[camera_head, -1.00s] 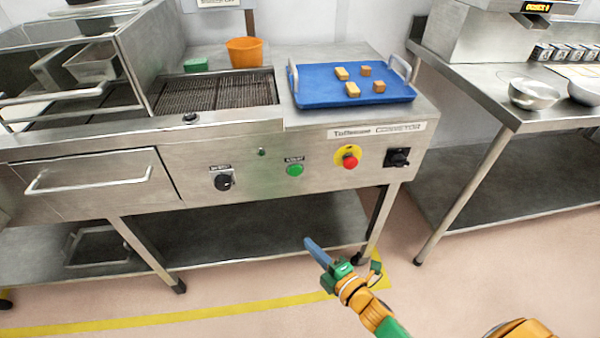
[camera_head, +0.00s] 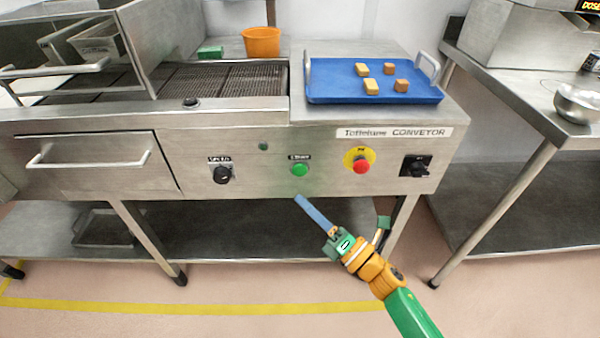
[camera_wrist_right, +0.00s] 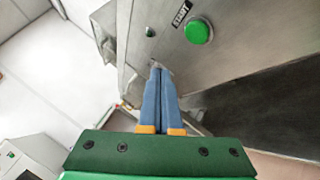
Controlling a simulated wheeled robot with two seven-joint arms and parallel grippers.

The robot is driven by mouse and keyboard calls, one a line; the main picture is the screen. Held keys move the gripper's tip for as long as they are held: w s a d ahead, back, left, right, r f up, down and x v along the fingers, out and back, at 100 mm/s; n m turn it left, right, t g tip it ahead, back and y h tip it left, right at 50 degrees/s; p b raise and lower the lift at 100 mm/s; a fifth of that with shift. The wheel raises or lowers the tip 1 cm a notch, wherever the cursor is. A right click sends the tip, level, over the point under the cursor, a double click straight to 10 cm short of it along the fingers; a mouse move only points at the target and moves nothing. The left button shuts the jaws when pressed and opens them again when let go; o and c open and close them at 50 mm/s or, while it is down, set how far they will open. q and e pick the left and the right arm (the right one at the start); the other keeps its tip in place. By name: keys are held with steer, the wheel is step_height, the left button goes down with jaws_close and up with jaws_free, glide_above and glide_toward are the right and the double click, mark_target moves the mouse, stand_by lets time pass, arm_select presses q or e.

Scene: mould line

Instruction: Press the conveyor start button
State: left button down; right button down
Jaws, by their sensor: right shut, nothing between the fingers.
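The green start button (camera_head: 299,170) sits on the steel front panel of the conveyor (camera_head: 240,150), under a small dark label. It also shows large at the top of the right wrist view (camera_wrist_right: 197,31). My right gripper (camera_head: 299,199) is shut and empty, its blue fingers pointing up and left. In the head view its tips appear just below the button; in the wrist view the tips (camera_wrist_right: 156,70) appear to the left of and below it. The gripper looks apart from the button. My left gripper is not in view.
On the same panel are a red stop button (camera_head: 361,167) on a yellow plate, a black knob (camera_head: 222,174) and a black switch (camera_head: 415,166). A blue tray (camera_head: 330,92) with several small blocks is on top. A steel table (camera_head: 500,90) stands at the right.

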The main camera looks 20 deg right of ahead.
mark_target(294, 169)
steer(key=shift+w+d+b, duration=0.3)
steer(key=shift+w+b, duration=0.1)
steer(key=shift+w, duration=0.6)
steer(key=shift+w+d+b, duration=0.25)
steer(key=shift+w+b, duration=0.2)
steer(key=shift+w, duration=0.55)
steer(key=shift+w+d+b, duration=0.3)
steer(key=shift+w+b, duration=0.1)
steer(key=shift+w, duration=0.6)
steer(key=shift+w+d+b, duration=0.15)
steer(key=shift+w+b, duration=0.15)
steer(key=shift+w, duration=0.1)
steer(key=shift+w+d+b, duration=0.1)
steer(key=shift+w+b, duration=0.2)
steer(key=shift+w, duration=0.05)
stand_by(0.4)
steer(key=shift+s+a+p, duration=0.25)
steer(key=shift+s+p, duration=0.15)
steer(key=shift+s, duration=0.4)
